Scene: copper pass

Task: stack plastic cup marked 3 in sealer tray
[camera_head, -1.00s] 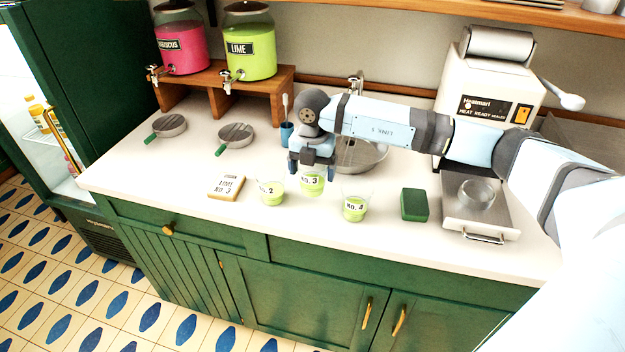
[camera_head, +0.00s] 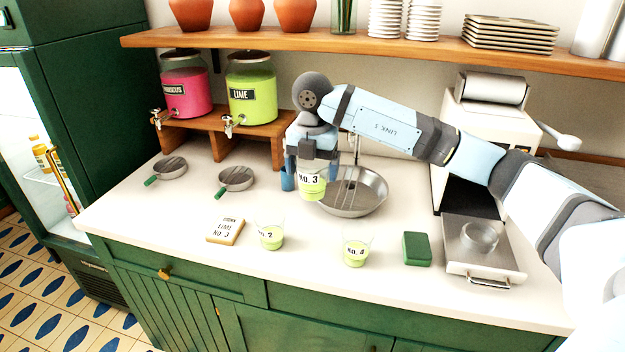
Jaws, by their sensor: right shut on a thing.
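The plastic cup marked No. 3 (camera_head: 312,186) holds green liquid. My right gripper (camera_head: 312,168) points down and is shut on this cup, holding it upright above the counter, in front of the sink bowl. The sealer tray (camera_head: 484,262) is the metal drawer at the right, pulled out from the white sealer (camera_head: 452,125), with a round cup well (camera_head: 480,236) and a front handle. My left gripper is not in view.
Cup No. 2 (camera_head: 271,236) and cup No. 4 (camera_head: 355,251) stand on the counter (camera_head: 310,290). A green block (camera_head: 417,249) sits between cup No. 4 and the tray. An order card (camera_head: 226,231), two strainers and the sink bowl (camera_head: 358,200) are also there. A shelf (camera_head: 350,42) runs above.

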